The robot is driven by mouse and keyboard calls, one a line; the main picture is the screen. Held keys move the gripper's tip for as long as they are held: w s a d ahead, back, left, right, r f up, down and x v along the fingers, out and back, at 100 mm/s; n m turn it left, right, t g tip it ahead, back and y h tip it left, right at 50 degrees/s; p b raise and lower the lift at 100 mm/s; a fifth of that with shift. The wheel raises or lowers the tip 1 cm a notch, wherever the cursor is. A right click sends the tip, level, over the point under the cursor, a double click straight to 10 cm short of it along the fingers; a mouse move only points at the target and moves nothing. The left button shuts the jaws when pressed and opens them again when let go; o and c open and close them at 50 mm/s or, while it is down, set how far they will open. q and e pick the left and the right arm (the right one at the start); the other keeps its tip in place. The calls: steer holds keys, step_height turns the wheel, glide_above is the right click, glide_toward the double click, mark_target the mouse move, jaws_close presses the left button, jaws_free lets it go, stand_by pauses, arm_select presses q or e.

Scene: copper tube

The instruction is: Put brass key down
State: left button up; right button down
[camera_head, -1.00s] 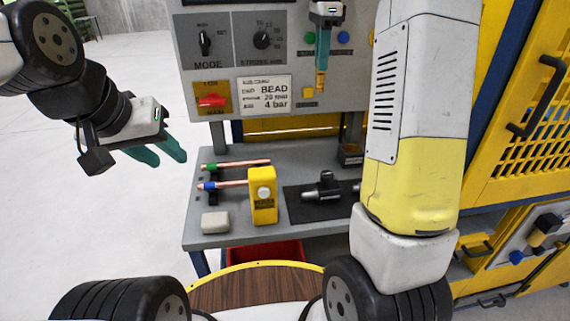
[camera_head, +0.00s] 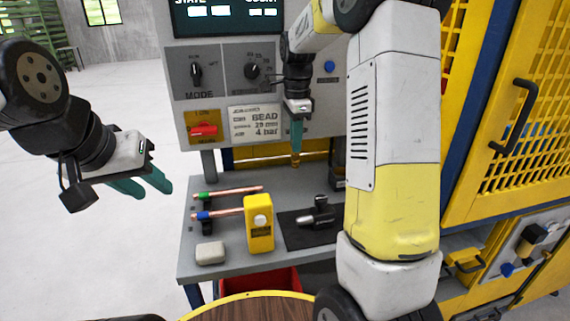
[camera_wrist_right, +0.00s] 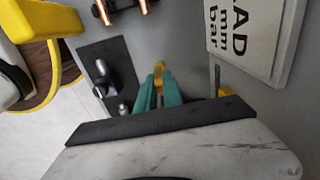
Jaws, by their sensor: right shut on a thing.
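My right gripper (camera_head: 297,140) is shut on the brass key (camera_head: 295,159), which points down from its teal fingertips. The gripper hangs above the back of the grey workbench, in front of the panel. In the right wrist view the brass key (camera_wrist_right: 160,68) shows between the teal fingers (camera_wrist_right: 158,88), over the grey bench surface. My left gripper (camera_head: 145,188) is at the left, over the floor and away from the bench. Its two teal fingers are apart and nothing shows between them.
A dark mat (camera_head: 298,235) with a black and metal fitting (camera_head: 318,214) lies below the right gripper. Copper tubes (camera_head: 228,192), a yellow box (camera_head: 259,224) and a pale block (camera_head: 210,253) are to the left. A yellow cage door (camera_head: 500,130) stands at the right.

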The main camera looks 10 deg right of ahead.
step_height(320, 180, down, 10)
steer(key=shift+r, duration=0.25)
steer(key=shift+f, duration=0.1)
steer(key=c, duration=1.5)
jaws_free()
